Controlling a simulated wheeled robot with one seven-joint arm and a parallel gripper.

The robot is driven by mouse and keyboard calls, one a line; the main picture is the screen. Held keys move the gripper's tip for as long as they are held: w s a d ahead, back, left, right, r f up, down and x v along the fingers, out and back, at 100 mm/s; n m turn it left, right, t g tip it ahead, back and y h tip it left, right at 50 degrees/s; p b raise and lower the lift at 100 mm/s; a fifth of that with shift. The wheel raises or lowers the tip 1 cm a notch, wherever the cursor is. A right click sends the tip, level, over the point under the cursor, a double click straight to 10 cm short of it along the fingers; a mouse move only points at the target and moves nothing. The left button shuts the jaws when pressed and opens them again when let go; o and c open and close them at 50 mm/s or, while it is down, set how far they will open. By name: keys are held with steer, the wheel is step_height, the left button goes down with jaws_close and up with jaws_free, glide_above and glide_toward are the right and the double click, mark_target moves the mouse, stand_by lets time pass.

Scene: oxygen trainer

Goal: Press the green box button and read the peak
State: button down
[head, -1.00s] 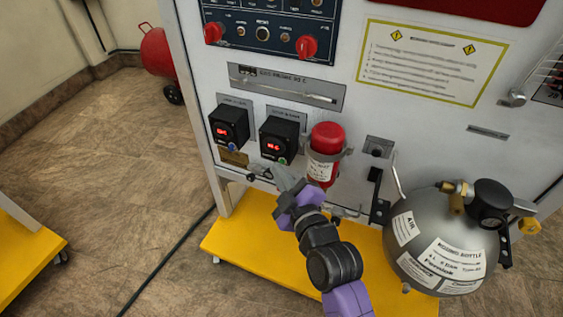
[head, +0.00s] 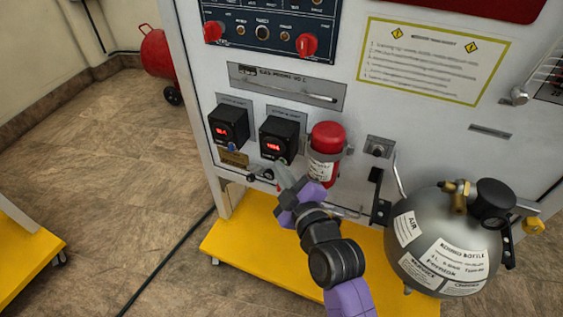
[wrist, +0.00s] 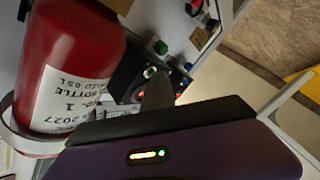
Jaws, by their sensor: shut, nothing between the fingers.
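The black box on the right (head: 279,137) has a lit red display (head: 273,147), its digits too small to read surely. My gripper (head: 282,168) is shut and empty, its tip at this box's lower edge, over where the green button was visible before. In the wrist view, a pale green-white button (wrist: 150,72) sits right beside my fingertips (wrist: 158,78); I cannot tell whether they touch or press it. The fingers partly hide the red display there. A similar box (head: 229,126) to the left has a red display and a blue button (head: 232,147).
A red bottle (head: 325,150) is clamped close right of the box; it also shows in the wrist view (wrist: 70,65). A grey air bottle (head: 440,240) stands farther right on the yellow base (head: 250,240). A handle bar (head: 290,93) runs above the boxes.

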steer(key=shift+s+a+p, duration=0.25)
steer(key=shift+s+p, duration=0.25)
steer(key=shift+s, duration=0.25)
steer(key=s+p, duration=0.1)
steer(key=s+a+p, duration=0.1)
steer(key=s+p, duration=0.2)
steer(key=shift+s+a, duration=0.35)
stand_by(0.8)
